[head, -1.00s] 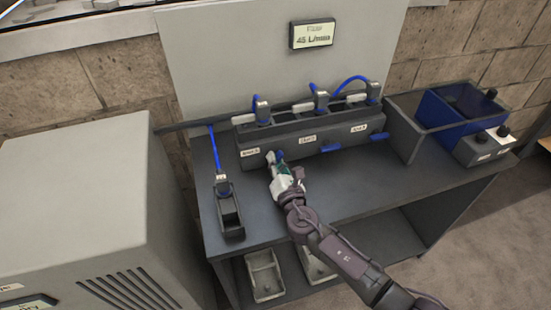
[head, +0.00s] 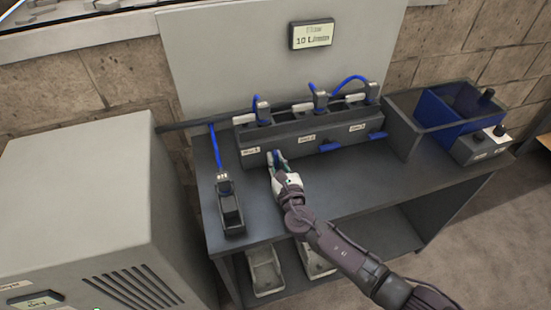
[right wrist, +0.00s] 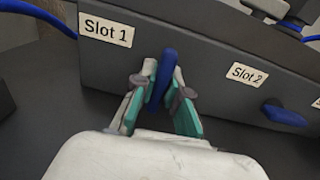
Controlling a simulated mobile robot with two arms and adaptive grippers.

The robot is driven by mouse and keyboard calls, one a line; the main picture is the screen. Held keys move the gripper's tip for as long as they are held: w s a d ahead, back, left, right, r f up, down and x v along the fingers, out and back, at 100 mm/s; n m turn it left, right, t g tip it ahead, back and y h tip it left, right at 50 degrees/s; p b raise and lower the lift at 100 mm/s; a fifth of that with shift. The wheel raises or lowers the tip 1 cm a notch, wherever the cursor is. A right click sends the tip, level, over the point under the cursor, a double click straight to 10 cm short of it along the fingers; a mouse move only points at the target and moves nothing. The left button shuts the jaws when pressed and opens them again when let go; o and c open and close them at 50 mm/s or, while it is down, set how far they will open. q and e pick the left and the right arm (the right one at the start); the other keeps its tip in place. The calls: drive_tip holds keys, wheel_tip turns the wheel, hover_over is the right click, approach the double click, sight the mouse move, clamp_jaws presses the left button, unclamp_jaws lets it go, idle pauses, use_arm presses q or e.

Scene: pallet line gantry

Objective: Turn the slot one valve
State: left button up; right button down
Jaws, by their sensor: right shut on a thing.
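The slot one valve is a blue lever (right wrist: 162,79) on the front of the grey manifold (right wrist: 205,45), beside the "Slot 1" label (right wrist: 106,29). It stands roughly upright in the right wrist view. My right gripper (right wrist: 162,92) is shut on it, with one finger on each side. In the head view my right gripper (head: 279,160) is at the left part of the manifold and partly hides the lever. The slot 2 lever (right wrist: 286,115) lies flatter, near its own label (right wrist: 247,74). My left gripper is not in view.
A wall display (head: 312,34) reads about 10 L/min, slightly blurred. A black holder (head: 230,208) with a blue hose stands left on the bench (head: 340,192). A grey cabinet (head: 80,190) stands at left.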

drive_tip(key=shift+f, duration=0.1)
drive_tip(key=c, duration=1.2)
unclamp_jaws()
drive_tip(key=v, duration=1.2)
